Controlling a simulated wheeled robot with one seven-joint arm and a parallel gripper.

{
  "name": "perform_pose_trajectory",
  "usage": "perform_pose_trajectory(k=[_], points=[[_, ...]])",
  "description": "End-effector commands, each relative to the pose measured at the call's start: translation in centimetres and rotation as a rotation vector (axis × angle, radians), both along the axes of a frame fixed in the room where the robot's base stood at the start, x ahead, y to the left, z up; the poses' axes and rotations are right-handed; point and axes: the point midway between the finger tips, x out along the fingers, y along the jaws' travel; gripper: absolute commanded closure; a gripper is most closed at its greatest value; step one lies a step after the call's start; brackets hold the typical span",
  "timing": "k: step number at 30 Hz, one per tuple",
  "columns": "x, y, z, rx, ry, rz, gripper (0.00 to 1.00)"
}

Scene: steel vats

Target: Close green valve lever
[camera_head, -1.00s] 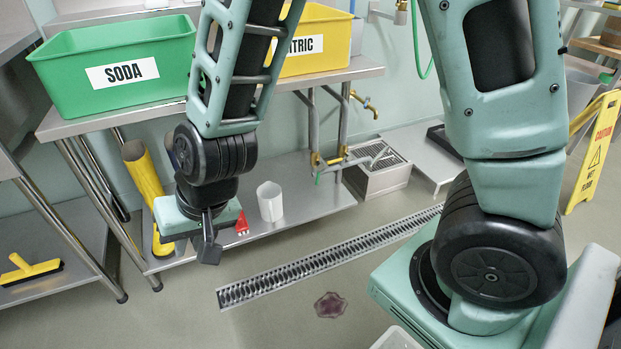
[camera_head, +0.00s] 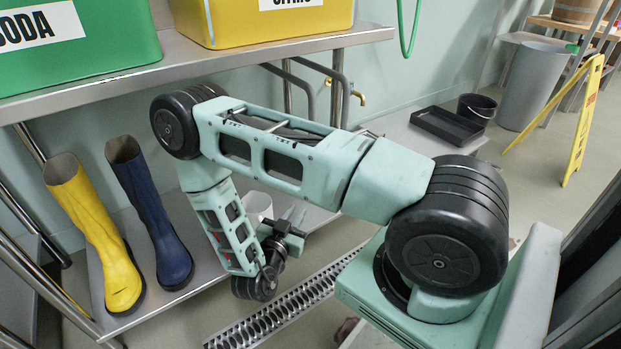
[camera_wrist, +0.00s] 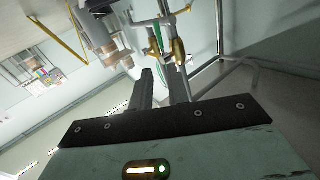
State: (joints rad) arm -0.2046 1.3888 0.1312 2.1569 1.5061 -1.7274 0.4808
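In the wrist view, brass valve fittings (camera_wrist: 179,50) sit on metal pipes just beyond my fingertips. A narrow green part, seemingly the green valve lever (camera_wrist: 157,36), shows beside them, slightly left of the brass. My gripper (camera_wrist: 162,75) has its two dark fingers apart with a gap between them, and nothing is clearly held. Whether a finger touches the lever cannot be told. In the head view, my gripper (camera_head: 294,214) is low under the steel table, pointing up and right. My arm hides the valve there.
The steel table (camera_head: 180,62) carries a green bin (camera_head: 80,50) and a yellow bin (camera_head: 255,22). A floor drain (camera_head: 285,305) runs below.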

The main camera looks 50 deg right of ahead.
Motion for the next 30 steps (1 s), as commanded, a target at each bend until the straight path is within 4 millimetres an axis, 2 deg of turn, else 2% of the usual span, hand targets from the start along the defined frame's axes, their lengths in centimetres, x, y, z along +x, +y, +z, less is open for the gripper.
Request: perform_pose_trajectory(k=[5,21,27,30], points=[[0.4,-1.5,-0.1,-0.014,-0.004,-0.006,0.83],[4.0,-11.7,-0.2,-0.011,-0.005,-0.006,0.83],[5.2,-14.8,-0.2,-0.01,-0.004,-0.004,0.83],[5.6,-15.7,-0.1,-0.009,-0.003,-0.003,0.83]])
